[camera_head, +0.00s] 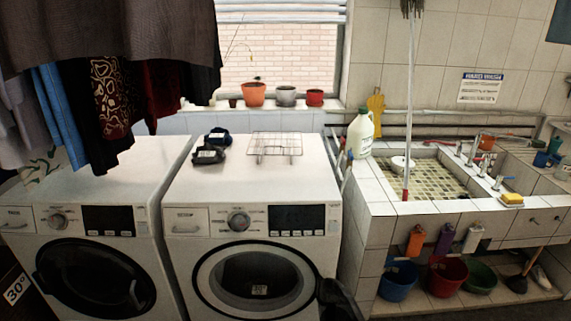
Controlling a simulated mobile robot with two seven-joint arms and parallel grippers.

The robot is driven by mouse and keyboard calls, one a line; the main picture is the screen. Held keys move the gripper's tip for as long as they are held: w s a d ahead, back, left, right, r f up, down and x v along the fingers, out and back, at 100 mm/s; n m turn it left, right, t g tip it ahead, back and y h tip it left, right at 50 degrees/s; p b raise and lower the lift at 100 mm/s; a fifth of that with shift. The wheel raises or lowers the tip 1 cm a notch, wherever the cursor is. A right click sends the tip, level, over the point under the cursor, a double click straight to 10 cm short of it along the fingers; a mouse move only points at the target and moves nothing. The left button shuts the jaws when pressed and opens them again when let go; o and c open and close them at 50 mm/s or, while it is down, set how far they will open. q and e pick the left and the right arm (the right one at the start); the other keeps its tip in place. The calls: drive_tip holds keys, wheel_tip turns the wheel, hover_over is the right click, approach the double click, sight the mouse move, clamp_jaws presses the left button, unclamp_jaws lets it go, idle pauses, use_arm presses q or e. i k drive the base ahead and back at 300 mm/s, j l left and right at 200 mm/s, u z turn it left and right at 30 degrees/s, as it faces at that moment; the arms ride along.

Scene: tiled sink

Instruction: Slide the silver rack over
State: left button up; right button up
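The silver rack (275,144) is a thin wire rack. It rests on the white top of the right-hand washing machine (316,180), toward the back and right of the middle. Nothing touches it that I can see. Neither of my grippers shows in this view.
Two small dark items (208,156) with pale labels lie left of the rack. The machine top in front is clear. Dark clothes (110,60) hang at upper left. A tiled sink (380,187) with a white jug (360,135) stands right. Flower pots (253,94) line the sill.

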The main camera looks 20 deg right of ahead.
sight(259, 155)
drive_tip(key=i+j+z, duration=0.3)
drive_tip(key=i+j, duration=0.8)
drive_tip(key=i, duration=0.15)
drive_tip(key=i+j, duration=0.25)
drive_tip(key=i+z, duration=0.05)
drive_tip(key=i, duration=0.05)
